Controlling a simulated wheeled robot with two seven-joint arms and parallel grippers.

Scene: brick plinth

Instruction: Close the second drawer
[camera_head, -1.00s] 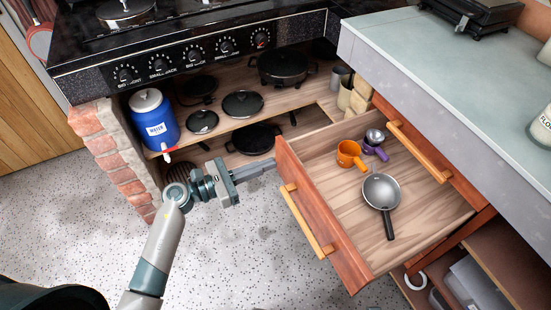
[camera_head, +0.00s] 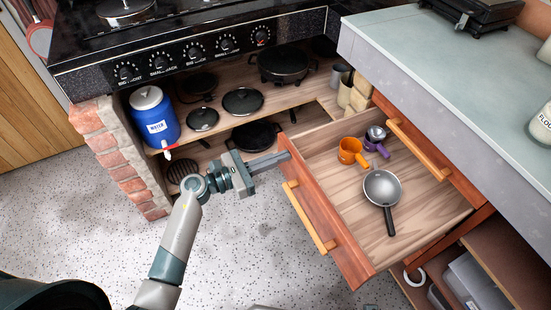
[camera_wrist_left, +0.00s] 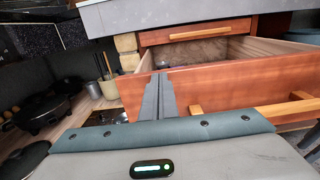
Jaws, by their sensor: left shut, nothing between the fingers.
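The second drawer (camera_head: 320,222) is pulled well out below a shut top drawer (camera_head: 436,172). Its reddish wooden front has a light wooden bar handle (camera_head: 309,217). Inside lie a small pan (camera_head: 382,187), an orange cup (camera_head: 350,151), a purple cup (camera_head: 377,149) and a metal ladle-like cup (camera_head: 376,133). My left gripper (camera_head: 286,156) is shut and empty. In the left wrist view, the shut fingers (camera_wrist_left: 157,88) overlap the drawer front (camera_wrist_left: 235,85); contact is unclear. My right gripper is not visible.
A stove with knobs stands over a shelf (camera_head: 215,128) holding pans and a blue water jug (camera_head: 154,118). A brick pillar (camera_head: 122,165) is at the left. The counter (camera_head: 440,60) overhangs the drawers. The speckled floor (camera_head: 235,250) before the drawer is clear.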

